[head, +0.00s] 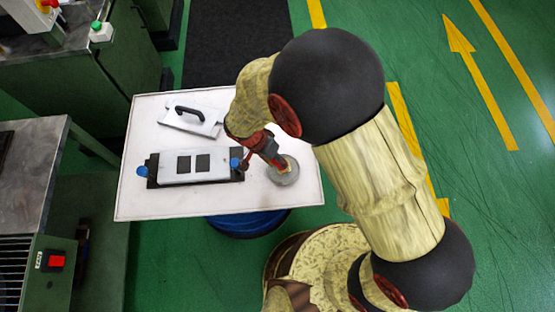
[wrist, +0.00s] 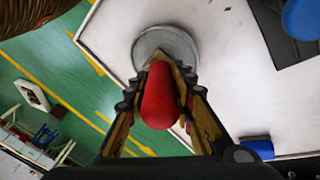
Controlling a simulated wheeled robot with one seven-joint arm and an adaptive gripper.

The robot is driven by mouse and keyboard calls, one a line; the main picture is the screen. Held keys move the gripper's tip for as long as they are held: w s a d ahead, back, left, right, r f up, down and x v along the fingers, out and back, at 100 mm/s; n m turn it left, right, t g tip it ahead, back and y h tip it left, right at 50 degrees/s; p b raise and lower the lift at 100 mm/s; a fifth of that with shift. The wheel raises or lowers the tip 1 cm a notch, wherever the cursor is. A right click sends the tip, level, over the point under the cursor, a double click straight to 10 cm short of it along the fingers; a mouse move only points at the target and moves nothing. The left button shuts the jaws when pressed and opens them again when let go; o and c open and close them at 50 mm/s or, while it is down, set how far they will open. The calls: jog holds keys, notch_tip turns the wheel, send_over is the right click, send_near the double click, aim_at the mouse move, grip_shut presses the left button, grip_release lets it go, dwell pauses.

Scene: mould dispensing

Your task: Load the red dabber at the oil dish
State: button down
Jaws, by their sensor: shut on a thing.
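The red dabber (wrist: 159,95) is between the two fingers of my gripper (wrist: 163,100), which is shut on it. Its rounded red end faces the wrist camera; its far end is hidden. The oil dish (wrist: 166,42) is a round grey dish just beyond the dabber in the wrist view. In the head view the dish (head: 289,178) stands on the right part of the white table, with my gripper (head: 275,163) over its upper left side. I cannot tell whether the dabber touches the dish, and the dish's inside is largely hidden.
On the white table (head: 135,205), a pale mould plate (head: 215,172) with two dark squares sits on a black base with blue knobs (head: 142,171). A pale plate with a black handle (head: 190,111) lies behind it. The table's right edge is close to the dish.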

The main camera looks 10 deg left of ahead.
dwell(0.4)
jog(key=shift+r+p, duration=1.85)
jog(key=shift+r, duration=1.65)
